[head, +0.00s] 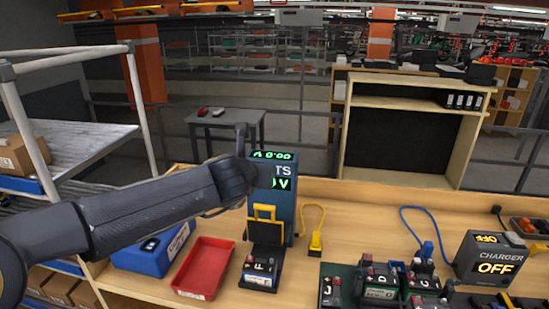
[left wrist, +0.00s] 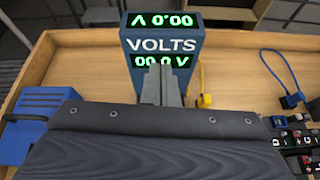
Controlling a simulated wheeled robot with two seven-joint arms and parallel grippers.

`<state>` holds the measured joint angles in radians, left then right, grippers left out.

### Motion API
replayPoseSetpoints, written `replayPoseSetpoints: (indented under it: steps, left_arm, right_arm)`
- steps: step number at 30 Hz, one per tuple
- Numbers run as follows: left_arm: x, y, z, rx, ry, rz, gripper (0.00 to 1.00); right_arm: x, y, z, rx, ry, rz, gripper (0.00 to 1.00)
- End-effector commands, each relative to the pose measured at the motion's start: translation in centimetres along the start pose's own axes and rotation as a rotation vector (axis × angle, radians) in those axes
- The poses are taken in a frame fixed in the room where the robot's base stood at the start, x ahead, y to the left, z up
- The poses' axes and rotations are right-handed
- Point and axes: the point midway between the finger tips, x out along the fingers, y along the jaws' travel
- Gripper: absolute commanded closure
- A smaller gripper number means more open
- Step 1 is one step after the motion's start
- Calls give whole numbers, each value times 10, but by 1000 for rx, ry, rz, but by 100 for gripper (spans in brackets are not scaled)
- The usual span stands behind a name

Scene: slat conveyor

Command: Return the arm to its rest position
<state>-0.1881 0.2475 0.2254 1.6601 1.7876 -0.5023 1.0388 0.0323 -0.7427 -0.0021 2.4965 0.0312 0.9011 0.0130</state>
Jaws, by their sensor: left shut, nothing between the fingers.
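My left arm reaches in from the left across the head view. Its gripper (head: 242,142) is raised in front of the blue volts tester (head: 284,215) and hides part of its display. In the left wrist view the closed fingers (left wrist: 160,78) stand in front of the same tester (left wrist: 189,55), with nothing between them. I cannot tell whether they touch it. The tester's displays show zeros. A battery marked F (head: 260,270) sits at the tester's foot by a yellow bracket (head: 266,212). My right gripper is not in view.
Several batteries (head: 380,283) and a charger reading OFF (head: 492,258) stand at right. A metal rack (head: 138,95) rises at left. The wooden bench behind the batteries is mostly clear.

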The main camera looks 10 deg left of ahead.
Motion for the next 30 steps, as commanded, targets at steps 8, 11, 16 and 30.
replayPoseSetpoints:
  steps: [8, 11, 16, 30]
  left_arm:
    - [-101, 15, -17, 992, -360, -98, 100]
    - [-142, 6, -76, 1461, -415, -192, 100]
    - [-191, 2, -194, 2051, -398, -422, 100]
    - [-247, 22, -343, 2566, -295, -868, 100]
  right_arm:
    - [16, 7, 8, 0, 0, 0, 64]
    - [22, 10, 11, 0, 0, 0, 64]
    - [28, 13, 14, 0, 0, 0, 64]
    - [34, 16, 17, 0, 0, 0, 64]
